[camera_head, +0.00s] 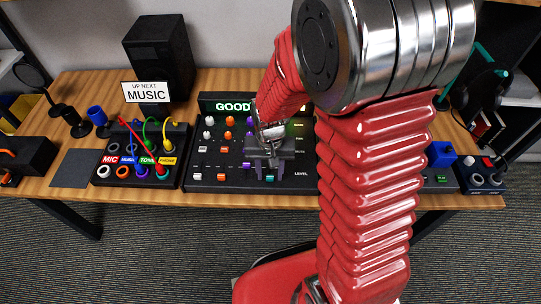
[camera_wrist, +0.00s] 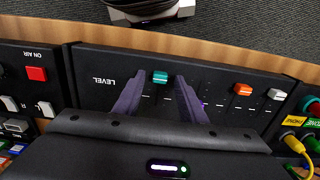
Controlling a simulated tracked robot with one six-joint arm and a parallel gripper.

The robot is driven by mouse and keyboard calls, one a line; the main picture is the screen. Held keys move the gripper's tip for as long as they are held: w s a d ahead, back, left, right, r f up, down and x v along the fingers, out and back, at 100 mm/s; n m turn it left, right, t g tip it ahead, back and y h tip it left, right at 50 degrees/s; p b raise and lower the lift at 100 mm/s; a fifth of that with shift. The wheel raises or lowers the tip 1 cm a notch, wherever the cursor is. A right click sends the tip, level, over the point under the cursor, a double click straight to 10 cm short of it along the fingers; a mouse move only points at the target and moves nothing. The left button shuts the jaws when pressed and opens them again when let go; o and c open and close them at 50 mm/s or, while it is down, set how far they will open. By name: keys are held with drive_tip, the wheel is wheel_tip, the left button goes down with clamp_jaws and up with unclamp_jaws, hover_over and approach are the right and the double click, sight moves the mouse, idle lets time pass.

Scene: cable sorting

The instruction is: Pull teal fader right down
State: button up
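The teal fader (camera_head: 270,178) sits near the front edge of the mixer (camera_head: 240,187), left of the LEVEL label. In the wrist view the teal fader (camera_wrist: 160,77) shows between and slightly beyond my two fingertips, with a gap on each side. My gripper (camera_head: 268,165) is over the mixer, its fingers apart and pointing down at the panel. In the wrist view my gripper (camera_wrist: 159,82) holds nothing. The fingers' height above the panel is hard to judge.
An orange fader (camera_head: 224,178) and a white fader (camera_head: 202,177) stand to the left, also near the front edge. A purple fader (camera_head: 246,166) is close to my gripper's left side. Cables (camera_head: 150,140) plug into a box farther left.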

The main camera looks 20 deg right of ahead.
wheel_tip(320, 180, up, 13)
idle(0.6)
idle(0.5)
drive_tip(key=s+d+r+n+t, duration=0.2)
drive_tip(key=s+r+t, duration=0.3)
drive_tip(key=s+r, duration=0.7)
drive_tip(key=shift+r+n+t, duration=0.3)
drive_tip(key=shift+r+n, duration=0.35)
drive_tip(key=shift+n, duration=0.15)
